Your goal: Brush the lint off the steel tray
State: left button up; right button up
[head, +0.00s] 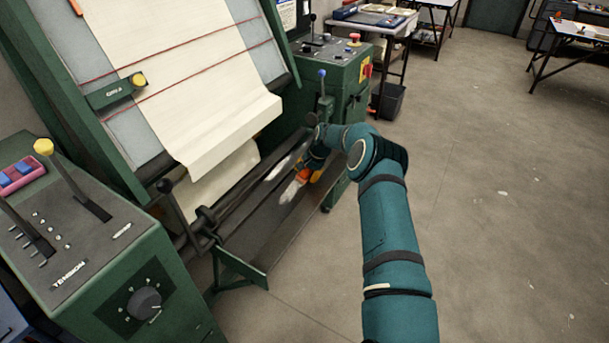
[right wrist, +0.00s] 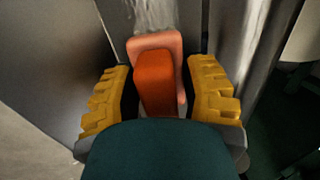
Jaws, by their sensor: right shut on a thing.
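The steel tray (head: 262,228) is a long dark trough below the cloth at the front of the green machine. My right gripper (head: 311,176) is at the tray's far end, its yellow fingers shut on the orange handle of a brush (head: 291,190). In the right wrist view the brush (right wrist: 155,80) sits between the fingers, with a pink head and pale bristles pointing away. A whitish streak (head: 284,167) shows along the tray's back side; I cannot tell whether it is lint or sheen. My left gripper is out of view.
Cream cloth (head: 200,90) hangs down the sloped board above the tray. A green control box (head: 110,250) with levers stands at the near left, and another (head: 335,65) at the far end. The floor (head: 490,200) to the right is open.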

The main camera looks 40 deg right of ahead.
jog(key=shift+w+d, duration=0.4)
jog(key=shift+d, duration=0.45)
jog(key=shift+w+d, duration=0.35)
jog(key=shift+d, duration=0.5)
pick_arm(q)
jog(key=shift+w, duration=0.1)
pick_arm(e)
jog(key=shift+s+a+r+p, duration=0.1)
jog(key=shift+a+r+p, duration=0.1)
jog(key=shift+p, duration=0.55)
jog(key=p, duration=0.1)
jog(key=a+p, duration=0.1)
jog(key=p, duration=0.1)
jog(key=shift+s+a, duration=0.15)
jog(key=shift+s, duration=0.15)
jog(key=shift+s+a+p, duration=0.25)
jog(key=shift+a+p, duration=0.35)
jog(key=shift+p, duration=0.55)
pick_arm(q)
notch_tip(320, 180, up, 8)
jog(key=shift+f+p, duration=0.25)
jog(key=shift+p, duration=0.15)
pick_arm(e)
jog(key=shift+s+a+f, duration=0.1)
jog(key=shift+a, duration=0.2)
